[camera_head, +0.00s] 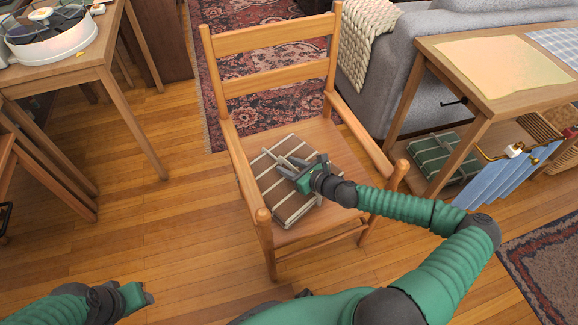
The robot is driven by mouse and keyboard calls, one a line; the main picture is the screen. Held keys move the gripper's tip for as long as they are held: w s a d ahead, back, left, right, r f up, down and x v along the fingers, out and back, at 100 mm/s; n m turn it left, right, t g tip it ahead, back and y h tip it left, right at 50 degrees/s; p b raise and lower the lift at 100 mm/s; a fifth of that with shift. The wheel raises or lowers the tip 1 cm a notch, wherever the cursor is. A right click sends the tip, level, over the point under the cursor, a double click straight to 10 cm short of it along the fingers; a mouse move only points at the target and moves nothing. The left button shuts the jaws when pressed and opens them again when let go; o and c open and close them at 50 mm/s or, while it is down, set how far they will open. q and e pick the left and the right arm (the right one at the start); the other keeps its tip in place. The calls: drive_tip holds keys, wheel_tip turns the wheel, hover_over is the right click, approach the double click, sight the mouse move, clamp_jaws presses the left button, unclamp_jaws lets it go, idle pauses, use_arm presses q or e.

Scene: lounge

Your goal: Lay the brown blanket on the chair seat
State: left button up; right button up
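The brown blanket (288,207), folded and with pale stripes, lies flat on the seat of the wooden chair (320,138), towards its front left. My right gripper (284,164) is over the middle of the blanket, its fingers spread apart and pointing left. It hides part of the blanket, and I cannot tell whether the fingers touch it. My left gripper (146,297) is low at the left, away from the chair, and its fingers are too small to read.
A wooden table (75,65) with a round white device stands at the left. At the right, a wooden side table (440,45) holds a yellow cloth, with a folded green striped blanket (437,157) on its lower shelf. A grey sofa (405,60) stands behind. Floor left of the chair is clear.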

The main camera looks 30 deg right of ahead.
drive_tip(key=shift+s+d+r, duration=0.1)
drive_tip(key=p+v, duration=0.5)
drive_tip(key=v, duration=0.5)
drive_tip(key=shift+s+d+r, duration=0.1)
drive_tip(key=shift+s+r, duration=0.1)
drive_tip(key=shift+s, duration=0.15)
drive_tip(key=shift+s+d+r, duration=0.1)
drive_tip(key=shift+s, duration=0.4)
